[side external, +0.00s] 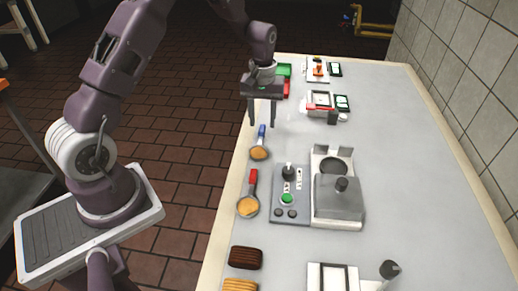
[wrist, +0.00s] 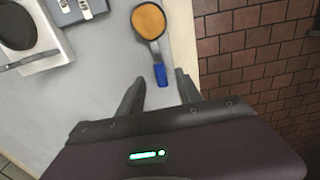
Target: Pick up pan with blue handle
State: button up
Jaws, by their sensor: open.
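The pan with the blue handle (side external: 260,150) lies on the table near its left edge in the side view, an orange-tan filling in its bowl. Its blue handle (side external: 262,131) points toward the far end of the table. My gripper (side external: 262,124) is open above the handle, fingers pointing down. In the wrist view the pan (wrist: 149,22) is at the top, and its blue handle (wrist: 160,75) points toward the gap between the open fingers of my gripper (wrist: 161,82). Nothing is between the fingertips that I can make out as held.
A similar pan with a red handle (side external: 249,206) lies nearer the camera. A control box with a green button (side external: 288,194) and a grey press (side external: 338,200) stand right of the pans. The table's right side is clear.

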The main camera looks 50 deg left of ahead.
aim_at(262, 129)
notch_tip(262, 129, down, 3)
grip_shut()
dwell(0.3)
notch_tip(262, 129, up, 9)
jog(key=w+d+r, duration=0.1)
jog(key=w+d, duration=0.4)
jog(key=d, duration=0.4)
jog(key=w+d, duration=0.5)
jog(key=d, duration=0.3)
jog(key=shift+w+d+r, duration=0.3)
jog(key=shift+d+r, duration=0.05)
